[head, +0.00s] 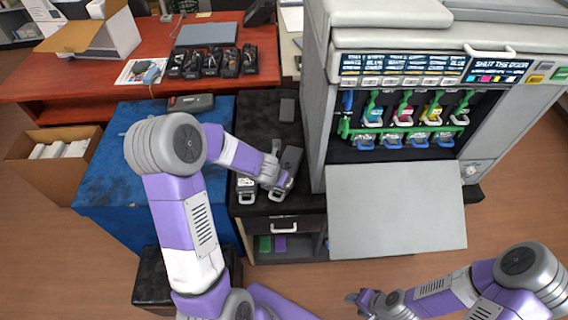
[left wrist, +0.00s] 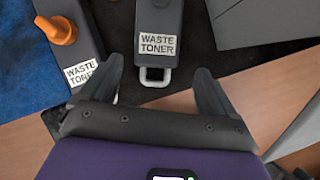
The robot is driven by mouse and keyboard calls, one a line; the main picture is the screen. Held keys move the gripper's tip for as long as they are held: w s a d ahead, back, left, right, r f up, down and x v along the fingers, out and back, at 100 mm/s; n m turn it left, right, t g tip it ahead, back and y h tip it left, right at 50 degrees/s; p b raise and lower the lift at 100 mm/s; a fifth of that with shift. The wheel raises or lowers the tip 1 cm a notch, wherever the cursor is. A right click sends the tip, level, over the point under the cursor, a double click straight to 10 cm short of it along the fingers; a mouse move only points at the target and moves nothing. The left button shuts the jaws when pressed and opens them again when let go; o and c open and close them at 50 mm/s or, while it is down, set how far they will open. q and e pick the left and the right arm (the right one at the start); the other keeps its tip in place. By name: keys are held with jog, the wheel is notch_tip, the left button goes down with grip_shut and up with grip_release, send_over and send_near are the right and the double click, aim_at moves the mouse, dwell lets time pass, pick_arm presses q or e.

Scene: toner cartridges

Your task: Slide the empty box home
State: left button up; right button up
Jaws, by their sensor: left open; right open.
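Two dark grey waste toner boxes lie side by side on the black cabinet top. One box (left wrist: 158,32) has a "WASTE TONER" label and a pale loop handle; it also shows in the head view (head: 291,158), partly hidden by my left gripper. The other box (left wrist: 72,40) carries an orange cap, and its front shows in the head view (head: 246,185). My left gripper (left wrist: 159,68) is open, its fingers on either side of the first box's handle end, with nothing visibly gripped. My right gripper (head: 358,302) is open and empty, low in front of the printer.
The printer (head: 319,120) stands right of the boxes, its front door (head: 397,210) folded down, with coloured cartridges and green levers inside. A blue-topped table (head: 105,165) is left. A red desk (head: 100,80) behind holds several black cartridges (head: 211,62).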

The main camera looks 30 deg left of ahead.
pick_arm(q)
jog(key=shift+n, duration=0.6)
jog(key=b+x, duration=0.1)
jog(key=x, duration=0.1)
jog(key=b+x, duration=0.2)
jog(key=x, duration=0.1)
jog(key=b+x, duration=0.1)
jog(key=x, duration=0.2)
jog(key=shift+w+a+r, duration=0.15)
jog(key=shift+w+a, duration=0.1)
jog(key=shift+a, duration=0.05)
jog(key=shift+w+f+b, duration=0.4)
jog(key=shift+f+b, duration=0.1)
jog(key=shift+f, duration=0.1)
jog(key=shift+c, duration=0.3)
jog(key=c, duration=1.6)
notch_tip(320, 180, up, 7)
jog(key=p, duration=0.7)
jog(key=shift+r, duration=0.1)
